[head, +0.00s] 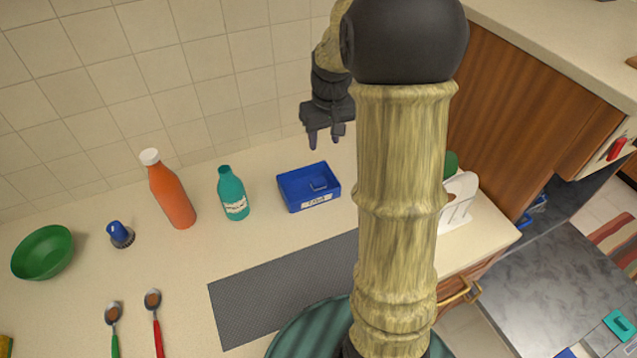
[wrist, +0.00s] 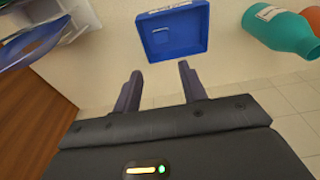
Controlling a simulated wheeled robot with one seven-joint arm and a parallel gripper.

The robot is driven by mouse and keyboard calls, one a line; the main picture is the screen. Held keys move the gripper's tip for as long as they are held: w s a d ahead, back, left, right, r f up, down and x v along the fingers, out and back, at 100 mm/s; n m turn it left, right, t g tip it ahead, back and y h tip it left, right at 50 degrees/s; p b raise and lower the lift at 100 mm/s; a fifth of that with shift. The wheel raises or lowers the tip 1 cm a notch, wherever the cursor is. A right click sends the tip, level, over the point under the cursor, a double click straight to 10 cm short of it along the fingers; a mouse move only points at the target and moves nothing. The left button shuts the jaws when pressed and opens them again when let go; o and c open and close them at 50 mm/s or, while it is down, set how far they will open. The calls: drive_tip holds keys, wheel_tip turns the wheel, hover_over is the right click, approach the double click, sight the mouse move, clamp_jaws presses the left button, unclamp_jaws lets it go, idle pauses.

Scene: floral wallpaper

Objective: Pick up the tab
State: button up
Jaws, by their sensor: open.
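A small blue tab (head: 319,185) lies inside a shallow blue tray (head: 294,205) with a white label on its front, on the counter near the tiled wall. The wrist view shows the tab (wrist: 160,31) on the floor of the tray (wrist: 200,30). My gripper (head: 325,138) is open and empty, above and behind the tray on the wall side, fingers pointing down. In the wrist view its two dark fingers (wrist: 160,72) are apart, and the tray lies beyond their tips. Nothing is between them.
A teal bottle (head: 233,195) and an orange bottle (head: 171,190) stand left of the tray. A green bowl (head: 43,252), a blue-topped brush (head: 119,233) and two spoons (head: 154,315) are farther left. A grey mat (head: 275,292) lies in front. A white rack (head: 458,202) stands right, partly behind my arm.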

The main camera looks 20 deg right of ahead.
drive_tip(key=shift+f, duration=0.1)
drive_tip(key=p, duration=0.2)
hover_over(319, 181)
drive_tip(key=f, duration=0.8)
drive_tip(key=s+f, duration=0.1)
drive_tip(key=f, duration=0.3)
drive_tip(key=shift+w+f+p, duration=0.15)
drive_tip(key=shift+w+f, duration=0.05)
drive_tip(key=shift+f, duration=0.65)
drive_tip(key=shift+w+f+p, duration=0.15)
drive_tip(key=shift+f+p, duration=0.05)
drive_tip(key=shift+f, duration=0.6)
drive_tip(key=shift+w+f+p, duration=0.15)
drive_tip(key=shift+w+f, duration=0.05)
drive_tip(key=shift+f, duration=0.65)
drive_tip(key=c, duration=0.6)
